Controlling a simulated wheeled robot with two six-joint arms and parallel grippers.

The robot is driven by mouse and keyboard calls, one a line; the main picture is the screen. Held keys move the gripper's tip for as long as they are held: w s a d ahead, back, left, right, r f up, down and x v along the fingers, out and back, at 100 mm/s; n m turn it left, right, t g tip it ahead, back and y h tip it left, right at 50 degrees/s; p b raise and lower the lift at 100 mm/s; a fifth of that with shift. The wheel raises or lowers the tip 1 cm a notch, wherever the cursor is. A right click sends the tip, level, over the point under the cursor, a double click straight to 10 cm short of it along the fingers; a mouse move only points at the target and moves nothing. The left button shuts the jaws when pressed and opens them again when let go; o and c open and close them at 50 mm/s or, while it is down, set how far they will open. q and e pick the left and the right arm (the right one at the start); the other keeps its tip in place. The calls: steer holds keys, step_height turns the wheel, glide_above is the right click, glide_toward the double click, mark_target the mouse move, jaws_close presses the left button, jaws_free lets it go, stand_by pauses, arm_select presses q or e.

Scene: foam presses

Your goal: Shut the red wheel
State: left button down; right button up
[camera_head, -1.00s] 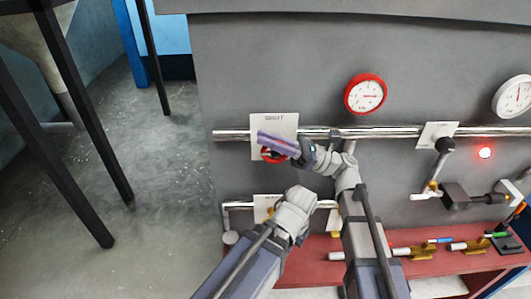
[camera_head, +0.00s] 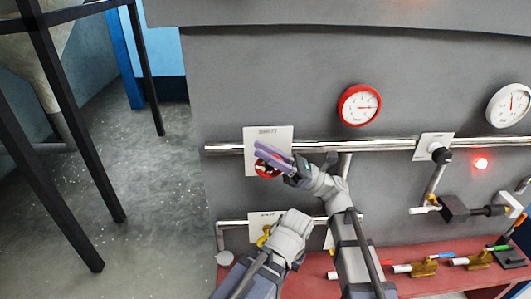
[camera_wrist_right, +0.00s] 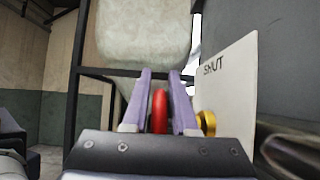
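The red wheel (camera_head: 264,171) is on the pipe in front of a white plate (camera_head: 281,134) at the left end of the wall. My right gripper (camera_head: 266,155) reaches it from the right, with purple fingers partly covering it. In the right wrist view, the red wheel (camera_wrist_right: 159,111) shows edge-on between the two fingers (camera_wrist_right: 160,100). The fingers stand apart, with a narrow gap seen on each side of the rim. The plate reads "SHUT" in this view (camera_wrist_right: 228,90). My left arm comes up lower down, but its fingers do not show.
A yellow part (camera_wrist_right: 207,122) lies right of the wheel. A red gauge (camera_head: 360,105) and a lever valve (camera_head: 436,178) are to the right. A lower pipe (camera_head: 232,222) runs beneath, above a red bench (camera_head: 325,267). Black frame legs (camera_head: 85,160) stand left, with clear floor between.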

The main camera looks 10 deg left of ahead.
steer(key=shift+o, duration=1.4)
steer(key=b+v, duration=0.4)
steer(key=v, duration=0.3)
steer(key=shift+d+f, duration=0.25)
steer(key=shift+d, duration=0.1)
steer(key=shift+w, duration=0.1)
